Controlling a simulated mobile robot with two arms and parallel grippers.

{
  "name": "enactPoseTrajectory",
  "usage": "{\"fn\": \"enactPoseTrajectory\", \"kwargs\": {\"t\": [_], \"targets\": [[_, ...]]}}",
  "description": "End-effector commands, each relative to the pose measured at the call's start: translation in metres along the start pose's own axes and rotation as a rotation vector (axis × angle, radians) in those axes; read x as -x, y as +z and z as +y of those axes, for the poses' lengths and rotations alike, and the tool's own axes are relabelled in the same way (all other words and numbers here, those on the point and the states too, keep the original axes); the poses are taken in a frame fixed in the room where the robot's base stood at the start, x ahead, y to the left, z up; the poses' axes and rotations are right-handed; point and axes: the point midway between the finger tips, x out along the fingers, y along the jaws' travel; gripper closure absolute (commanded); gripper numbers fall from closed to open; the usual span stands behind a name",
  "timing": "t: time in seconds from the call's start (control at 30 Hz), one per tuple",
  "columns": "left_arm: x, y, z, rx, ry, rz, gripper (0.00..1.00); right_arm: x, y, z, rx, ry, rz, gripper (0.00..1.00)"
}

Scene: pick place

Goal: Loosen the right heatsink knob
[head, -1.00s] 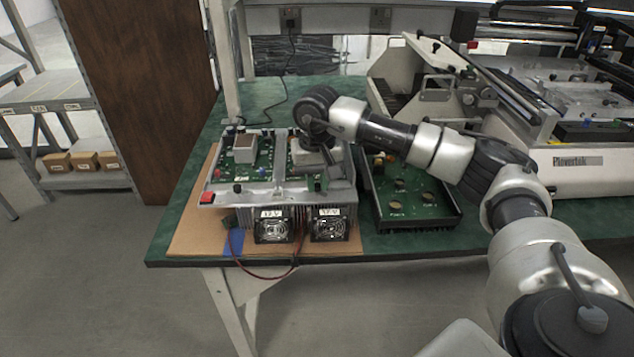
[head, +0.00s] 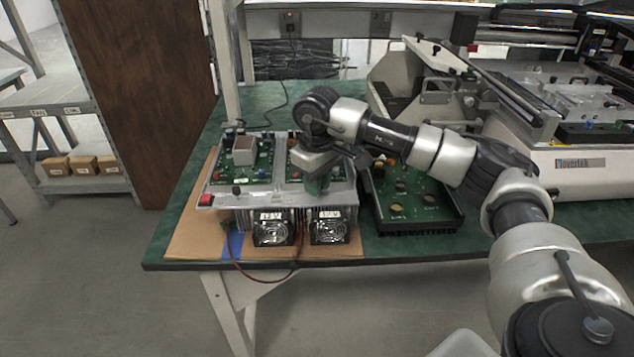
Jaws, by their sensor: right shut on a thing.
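The electronics unit (head: 222,203) sits on a brown board on the bench, with green circuit boards on top and two fans on its front. The left heatsink knob (head: 237,191), small and black, stands on the front edge of the unit. My right gripper (head: 317,184) reaches down over the right half of the unit, at its front edge. It is shut at the place of the right heatsink knob, which its fingers and wrist hide. My left gripper is out of view.
A black tray with a green circuit board (head: 420,212) lies just right of the unit, under my right arm. A large white machine (head: 590,172) fills the right of the bench. A red wire (head: 262,279) hangs in front.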

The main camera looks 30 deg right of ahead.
Motion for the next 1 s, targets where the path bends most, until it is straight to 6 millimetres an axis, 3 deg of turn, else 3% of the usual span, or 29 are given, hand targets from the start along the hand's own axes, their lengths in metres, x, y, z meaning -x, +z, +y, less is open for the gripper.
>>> {"fn": "enactPoseTrajectory", "kwargs": {"t": [0.47, 0.5, 0.67, 1.0], "targets": [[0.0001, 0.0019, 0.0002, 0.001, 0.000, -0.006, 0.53, -0.0020, 0.0008, -0.0004, 0.016, -0.001, -0.005, 1.00], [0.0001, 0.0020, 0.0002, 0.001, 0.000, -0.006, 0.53, -0.0020, 0.0008, -0.0004, 0.016, -0.001, -0.005, 0.79], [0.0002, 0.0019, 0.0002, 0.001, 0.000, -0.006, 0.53, -0.0013, 0.0005, -0.0003, 0.015, -0.001, -0.003, 0.56], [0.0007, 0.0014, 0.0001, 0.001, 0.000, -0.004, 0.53, 0.0044, -0.0002, -0.0001, 0.014, 0.000, 0.000, 0.56]]}}
